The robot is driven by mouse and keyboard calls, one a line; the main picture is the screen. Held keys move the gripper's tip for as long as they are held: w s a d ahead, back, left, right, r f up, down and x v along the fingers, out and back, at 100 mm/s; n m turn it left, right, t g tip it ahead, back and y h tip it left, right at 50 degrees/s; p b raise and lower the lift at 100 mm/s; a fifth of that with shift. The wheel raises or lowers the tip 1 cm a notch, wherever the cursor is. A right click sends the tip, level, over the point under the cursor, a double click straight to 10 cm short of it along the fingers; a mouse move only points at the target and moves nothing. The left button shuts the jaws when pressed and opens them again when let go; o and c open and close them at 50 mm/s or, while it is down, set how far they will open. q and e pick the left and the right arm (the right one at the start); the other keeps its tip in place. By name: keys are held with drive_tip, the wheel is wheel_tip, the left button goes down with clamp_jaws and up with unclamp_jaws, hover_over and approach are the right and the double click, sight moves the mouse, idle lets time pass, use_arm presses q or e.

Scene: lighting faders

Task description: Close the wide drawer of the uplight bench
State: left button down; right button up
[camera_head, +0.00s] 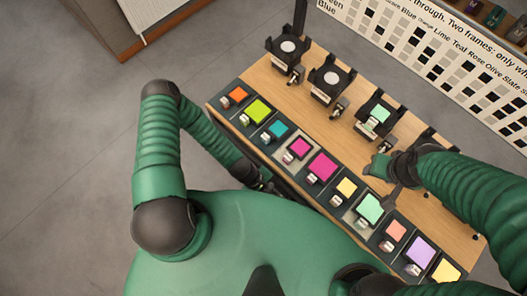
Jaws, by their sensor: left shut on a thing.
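The uplight bench (333,134) has a wooden top and runs from upper left to lower right. My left gripper (266,186) is low at its front edge, left of the middle, and is shut on what seems to be the wide drawer's handle. The handle is too small and hidden to make out. The drawer is mostly hidden under the bench top and behind my body, so how far out it stands cannot be told. My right gripper (386,178) is over the right half of the bench top; its fingers are too unclear to show whether they are open.
A row of coloured tiles, among them a lime one (257,110) and a magenta one (322,166), lies along the bench's front. Dark holders, one at the back left (288,48), stand behind them. A printed panel (440,60) is beyond. Grey floor is clear at left.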

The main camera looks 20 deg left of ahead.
use_arm(q)
drive_tip(key=shift+w, duration=0.1)
drive_tip(key=c, duration=1.5)
unclamp_jaws()
drive_tip(key=shift+a, duration=0.1)
drive_tip(key=shift+o, duration=0.2)
drive_tip(key=v, duration=1.6)
drive_tip(key=shift+a+r+p, duration=0.15)
drive_tip(key=shift+r+p, duration=0.2)
drive_tip(key=shift+c, duration=0.2)
